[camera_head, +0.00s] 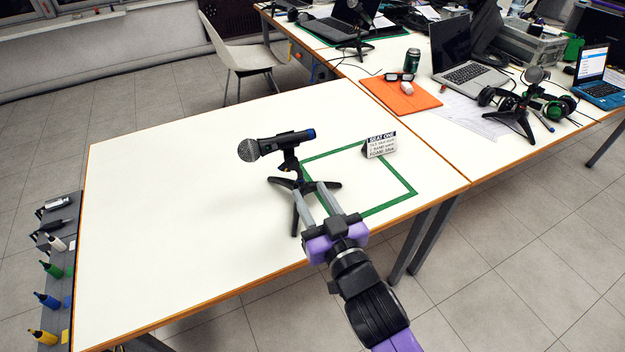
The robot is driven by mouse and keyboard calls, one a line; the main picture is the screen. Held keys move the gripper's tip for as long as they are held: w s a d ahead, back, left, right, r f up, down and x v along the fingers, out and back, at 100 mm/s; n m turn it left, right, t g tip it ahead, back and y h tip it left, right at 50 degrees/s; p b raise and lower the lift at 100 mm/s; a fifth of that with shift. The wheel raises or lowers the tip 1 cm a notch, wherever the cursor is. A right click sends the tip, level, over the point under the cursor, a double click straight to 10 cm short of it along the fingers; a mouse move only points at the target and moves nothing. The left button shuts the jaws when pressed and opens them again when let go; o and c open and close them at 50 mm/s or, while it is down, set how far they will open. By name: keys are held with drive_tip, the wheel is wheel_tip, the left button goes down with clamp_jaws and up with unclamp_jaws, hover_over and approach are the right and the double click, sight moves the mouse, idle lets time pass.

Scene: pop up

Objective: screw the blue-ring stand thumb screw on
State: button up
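A black tripod stand (290,165) stands on the white table with its legs spread. A small blue patch shows near its leg hub, partly hidden by a finger. A black microphone (285,146) with a grey mesh head and a blue end lies level in the clip on top. I cannot make out a thumb screw. My gripper (310,191) has two grey fingers that are apart, with white table showing between them. It reaches from the table's front edge to the stand's near side. I cannot tell whether a fingertip touches the stand.
A green tape square (409,196) is on the white table (180,220), with a SEAT ONE card (380,146) at its back edge. Clear tabletop lies left of the stand. A rack of coloured markers (47,299) is at the left edge. The right-hand table holds laptops and another microphone stand.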

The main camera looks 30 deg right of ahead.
sight(295, 167)
drive_tip(key=w+p, duration=0.1)
drive_tip(key=w, duration=0.7)
drive_tip(key=shift+d+r, duration=0.1)
drive_tip(key=shift+d, duration=0.05)
clamp_jaws()
drive_tip(key=n, duration=1.8)
drive_tip(key=shift+n, duration=0.3)
drive_tip(key=n, duration=0.8)
drive_tip(key=shift+s, duration=0.1)
drive_tip(key=n, duration=0.4)
drive_tip(key=shift+n, duration=2.3)
drive_tip(key=shift+o, duration=1.1)
unclamp_jaws()
